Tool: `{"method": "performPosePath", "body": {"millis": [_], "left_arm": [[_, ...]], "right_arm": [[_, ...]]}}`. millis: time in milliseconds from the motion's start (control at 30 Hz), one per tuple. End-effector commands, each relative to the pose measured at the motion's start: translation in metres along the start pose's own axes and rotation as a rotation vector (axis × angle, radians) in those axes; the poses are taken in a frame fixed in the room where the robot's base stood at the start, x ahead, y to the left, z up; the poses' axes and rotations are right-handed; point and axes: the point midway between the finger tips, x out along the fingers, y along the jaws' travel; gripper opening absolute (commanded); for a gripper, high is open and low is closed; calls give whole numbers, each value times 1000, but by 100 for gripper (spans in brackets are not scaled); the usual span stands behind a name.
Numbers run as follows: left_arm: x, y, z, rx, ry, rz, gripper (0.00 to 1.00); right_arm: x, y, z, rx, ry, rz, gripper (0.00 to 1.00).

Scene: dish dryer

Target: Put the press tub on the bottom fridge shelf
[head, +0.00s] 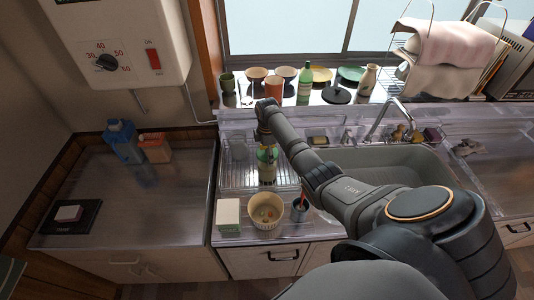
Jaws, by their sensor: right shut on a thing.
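My right arm reaches in from the lower right. Its gripper (267,150) points down over the wire dish rack at the left of the sink. It is shut on a small greenish and pale container (267,171), which looks upright; the gripper partly hides its top. I cannot tell for sure whether this is the press tub. A round pale tub (266,211) with small pieces inside stands on the counter just in front of it. The fridge and its bottom shelf are not in view. My left gripper is not in view.
A white box (228,214) and a small dark cup (299,209) flank the round tub. Bowls, cups and a green bottle (304,83) line the window sill. The left counter (120,205) is largely clear.

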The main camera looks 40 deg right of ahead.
Motion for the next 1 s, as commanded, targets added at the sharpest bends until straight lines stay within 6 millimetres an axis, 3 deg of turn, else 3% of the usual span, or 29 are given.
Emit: {"method": "performPosePath", "body": {"millis": [33, 167, 600, 767, 1000], "left_arm": [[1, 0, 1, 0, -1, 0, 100], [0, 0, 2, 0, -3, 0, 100], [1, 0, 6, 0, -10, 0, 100], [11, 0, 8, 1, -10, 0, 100], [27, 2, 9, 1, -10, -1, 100]], "right_arm": [[2, 0, 0, 0, 0, -1, 81], [1, 0, 0, 0, 0, -1, 99], [-5, 0, 0, 0, 0, 1, 100], [-35, 2, 0, -1, 1, 5, 100], [-92, 1, 0, -1, 2, 4, 100]]}}
